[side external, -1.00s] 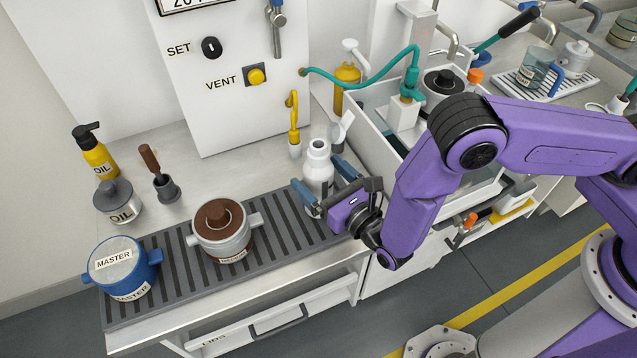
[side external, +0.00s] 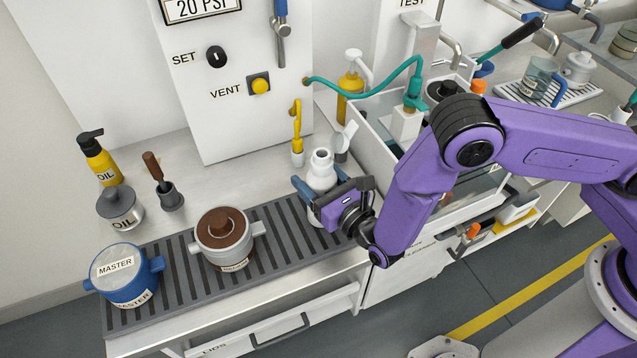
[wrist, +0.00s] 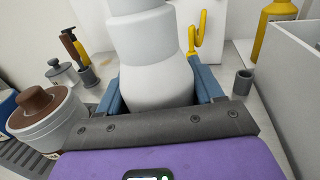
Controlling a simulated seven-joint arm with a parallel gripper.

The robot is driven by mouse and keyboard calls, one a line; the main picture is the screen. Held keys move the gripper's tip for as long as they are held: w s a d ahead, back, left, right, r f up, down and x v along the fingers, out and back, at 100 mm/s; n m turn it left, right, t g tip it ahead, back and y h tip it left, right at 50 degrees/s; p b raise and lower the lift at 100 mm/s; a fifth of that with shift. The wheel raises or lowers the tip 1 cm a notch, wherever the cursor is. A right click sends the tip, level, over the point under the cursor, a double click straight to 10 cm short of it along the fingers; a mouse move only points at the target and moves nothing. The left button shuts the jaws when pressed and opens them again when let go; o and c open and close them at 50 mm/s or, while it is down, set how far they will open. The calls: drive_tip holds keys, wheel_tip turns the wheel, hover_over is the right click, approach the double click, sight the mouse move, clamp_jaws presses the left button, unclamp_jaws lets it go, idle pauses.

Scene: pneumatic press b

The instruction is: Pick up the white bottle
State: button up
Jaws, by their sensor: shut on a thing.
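The white bottle (side external: 322,172) stands upright at the right end of the dark slatted mat, below the press panel. In the wrist view the bottle (wrist: 155,75) fills the middle, its rounded body between the two blue fingers. My gripper (side external: 320,188) is shut on the bottle's body, one finger on each side. In the wrist view my gripper (wrist: 160,100) shows the fingers against the bottle's sides. The bottle's lower part is hidden behind my gripper, so I cannot tell whether its base touches the mat.
A brown-lidded pot (side external: 226,238) and a blue MASTER pot (side external: 125,272) stand on the slatted mat (side external: 180,277) to the left. Behind the bottle are a yellow hook tool (side external: 297,130) and a grey cup with a white-handled tool (side external: 342,142). A walled basin (side external: 372,125) lies right.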

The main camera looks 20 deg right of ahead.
sight(316, 169)
drive_tip(key=shift+r, duration=0.45)
wheel_tip(316, 169, up, 2)
drive_tip(key=shift+r, duration=0.1)
drive_tip(key=shift+s+d+r, duration=2.3)
drive_tip(key=shift+s+r, duration=0.35)
drive_tip(key=shift+r, duration=1.15)
drive_tip(key=shift+s+d+r, duration=2.25)
drive_tip(key=shift+s+r, duration=0.4)
drive_tip(key=shift+r, duration=1.1)
drive_tip(key=w+d+m+g+h, duration=0.4)
drive_tip(key=d+h, duration=0.4)
drive_tip(key=d, duration=0.8)
drive_tip(key=w+d+m+g+h, duration=0.25)
drive_tip(key=w+d+h, duration=0.45)
drive_tip(key=d, duration=0.8)
wheel_tip(316, 169, down, 6)
drive_tip(key=d+h, duration=0.1)
drive_tip(key=shift+s+f+h, duration=0.25)
drive_tip(key=shift+s+h, duration=0.05)
drive_tip(key=shift+s, duration=0.1)
